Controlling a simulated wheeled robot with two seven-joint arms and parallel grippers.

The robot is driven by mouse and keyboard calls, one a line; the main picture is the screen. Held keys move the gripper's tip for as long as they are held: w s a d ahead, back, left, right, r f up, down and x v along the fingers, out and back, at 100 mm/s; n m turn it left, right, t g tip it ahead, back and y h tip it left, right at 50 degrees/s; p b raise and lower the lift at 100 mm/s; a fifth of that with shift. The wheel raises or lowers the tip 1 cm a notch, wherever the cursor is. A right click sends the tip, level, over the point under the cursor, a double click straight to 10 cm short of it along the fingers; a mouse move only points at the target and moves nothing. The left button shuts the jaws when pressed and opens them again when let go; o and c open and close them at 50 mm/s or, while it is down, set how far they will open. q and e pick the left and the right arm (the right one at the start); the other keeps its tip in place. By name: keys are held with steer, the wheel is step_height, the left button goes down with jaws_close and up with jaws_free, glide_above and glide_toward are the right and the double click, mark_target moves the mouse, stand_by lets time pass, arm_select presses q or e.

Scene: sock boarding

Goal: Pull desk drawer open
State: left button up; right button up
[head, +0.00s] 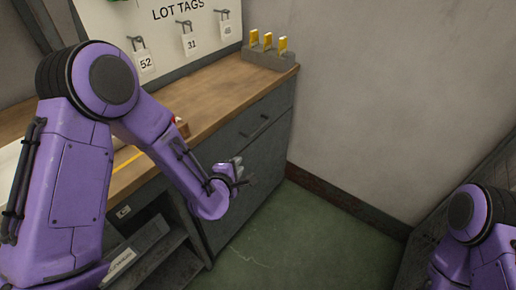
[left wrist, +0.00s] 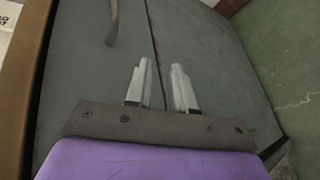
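The desk drawer (head: 274,108) is a dark grey front just under the wooden desk top, and it looks flush with the desk. Its dark bar handle (head: 265,117) shows in the head view, and part of the handle (left wrist: 112,22) shows at the top of the left wrist view. My left gripper (head: 242,178) is in front of the desk, lower than the handle. In the left wrist view its two pale fingers (left wrist: 163,66) are apart with nothing between them, over the seam below the drawer front. My right gripper is out of view.
The wooden desk top (head: 215,98) holds a grey block (head: 268,59) with yellow pieces at its far end. A lot tags board (head: 165,40) hangs above. An open shelf (head: 150,245) is at lower left. The green floor (head: 310,235) before the desk is clear.

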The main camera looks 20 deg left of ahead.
mark_target(256, 131)
arm_select(q)
steer(key=w+r+n, duration=0.1)
steer(key=w, duration=0.3)
steer(key=w+d+r+n+t+b, duration=0.1)
steer(key=w, duration=0.4)
steer(key=w+r+t, duration=0.1)
steer(key=w, duration=0.3)
steer(key=shift+w+d+r+n, duration=0.1)
steer(key=shift+w+d+n, duration=0.05)
steer(key=shift+d+n, duration=0.2)
steer(key=shift+w, duration=0.5)
jaws_close()
